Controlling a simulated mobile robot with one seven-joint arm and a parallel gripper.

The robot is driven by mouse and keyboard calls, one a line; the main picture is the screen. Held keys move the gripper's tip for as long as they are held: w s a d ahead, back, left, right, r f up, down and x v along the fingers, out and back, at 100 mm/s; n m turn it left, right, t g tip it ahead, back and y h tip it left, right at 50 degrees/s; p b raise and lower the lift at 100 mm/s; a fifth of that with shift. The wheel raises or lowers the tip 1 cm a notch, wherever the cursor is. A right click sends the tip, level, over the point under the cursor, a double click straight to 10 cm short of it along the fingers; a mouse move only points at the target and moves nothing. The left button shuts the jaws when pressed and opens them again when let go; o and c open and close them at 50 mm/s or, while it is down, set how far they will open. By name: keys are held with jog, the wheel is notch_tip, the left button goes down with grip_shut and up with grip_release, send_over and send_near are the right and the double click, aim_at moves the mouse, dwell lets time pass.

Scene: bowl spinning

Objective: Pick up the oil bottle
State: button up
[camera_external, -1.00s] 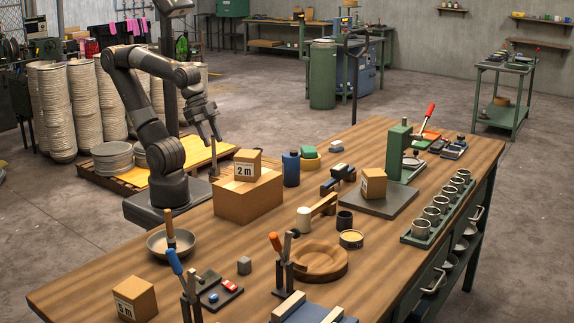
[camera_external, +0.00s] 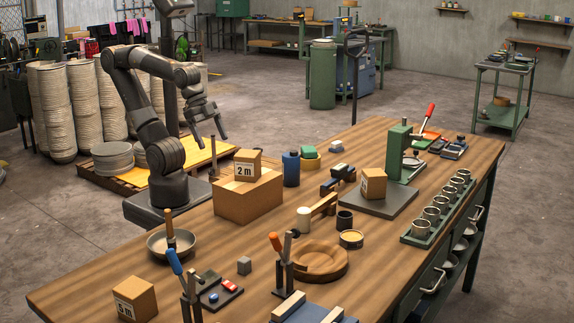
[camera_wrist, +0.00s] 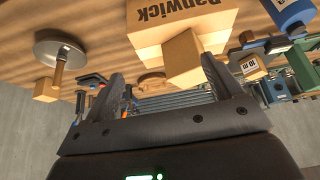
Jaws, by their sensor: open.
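A blue bottle with a dark cap (camera_external: 291,170), which looks like the oil bottle, stands upright on the wooden workbench (camera_external: 385,132), just right of the stacked cardboard boxes. It shows partly in the wrist view (camera_wrist: 288,12), cut off at the top right corner. My gripper (camera_external: 210,138) is open and empty, raised at the bench's far left side. It is left of the boxes and apart from the bottle. In the wrist view its two fingers (camera_wrist: 162,68) are spread, with nothing between them.
A large cardboard box (camera_external: 247,201) with a smaller one (camera_external: 247,164) on top stands between my gripper and the bottle. A green and yellow item (camera_external: 310,158) sits close right of the bottle. A metal bowl (camera_external: 158,246) is at the bench's left.

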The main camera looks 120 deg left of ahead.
notch_tip(320, 180, up, 5)
jog(key=n+y, duration=0.3)
jog(key=n, duration=0.4)
send_over(287, 155)
jog(key=s+d, duration=0.2)
jog(key=s, duration=0.1)
jog(key=shift+g, duration=0.3)
jog(key=f, duration=0.5)
jog(key=w+a+f, duration=0.1)
jog(key=f, duration=0.4)
jog(key=w+f, duration=0.1)
jog(key=f, duration=0.4)
jog(key=shift+a+f, duration=0.1)
jog(key=shift+a, duration=0.1)
jog(key=shift+a+x, duration=0.15)
jog(key=shift+x, duration=1.5)
jog(key=shift+a+x, duration=0.15)
jog(key=shift+x, duration=1.55)
jog(key=shift+c, duration=0.2)
